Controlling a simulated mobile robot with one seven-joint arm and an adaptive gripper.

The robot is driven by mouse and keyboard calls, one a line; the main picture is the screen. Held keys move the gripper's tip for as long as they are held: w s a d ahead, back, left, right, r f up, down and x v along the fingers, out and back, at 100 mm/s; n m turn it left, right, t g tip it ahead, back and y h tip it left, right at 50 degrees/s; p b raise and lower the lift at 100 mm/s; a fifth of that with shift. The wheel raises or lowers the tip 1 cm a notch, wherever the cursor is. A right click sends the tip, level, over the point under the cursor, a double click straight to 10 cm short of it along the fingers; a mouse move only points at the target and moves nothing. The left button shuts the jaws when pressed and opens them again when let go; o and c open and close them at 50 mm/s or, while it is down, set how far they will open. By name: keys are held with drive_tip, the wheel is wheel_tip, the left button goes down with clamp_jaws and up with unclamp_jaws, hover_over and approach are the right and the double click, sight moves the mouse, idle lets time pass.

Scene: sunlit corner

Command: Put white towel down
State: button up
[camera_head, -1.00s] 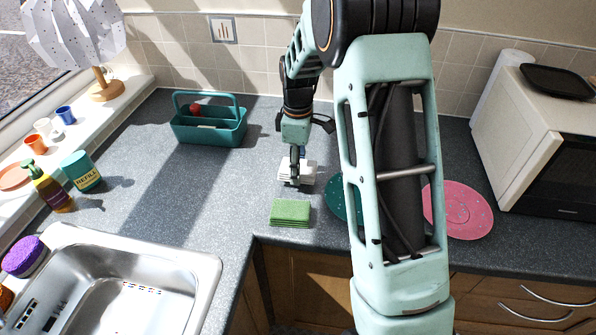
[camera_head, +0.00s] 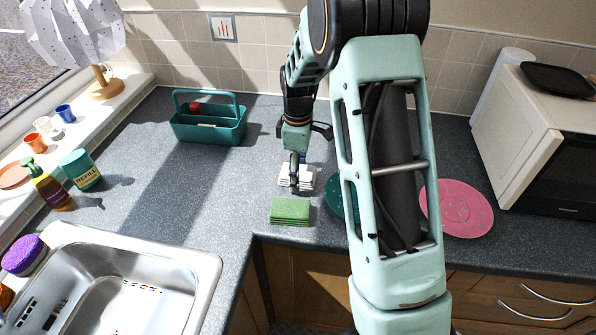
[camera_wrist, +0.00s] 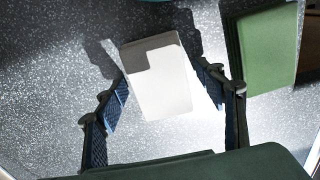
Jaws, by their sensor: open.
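The white towel (camera_head: 285,178) lies folded on the grey counter, behind a folded green towel (camera_head: 290,211). In the wrist view the white towel (camera_wrist: 158,80) lies between and beyond the two fingers, with a shadow across its upper left part. My gripper (camera_head: 296,186) is above the white towel and hides part of it in the head view. The green towel (camera_wrist: 264,48) also shows there at the upper right.
A teal caddy (camera_head: 210,125) stands behind to the left. The sink (camera_head: 130,285) is at the front left. A pink round mat (camera_head: 458,208) and a dark green one (camera_head: 338,196), partly hidden by my arm, lie to the right. Counter left of the towels is clear.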

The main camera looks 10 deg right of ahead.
wheel_tip(320, 180, up, 12)
drive_tip(key=shift+r, duration=0.15)
idle(0.3)
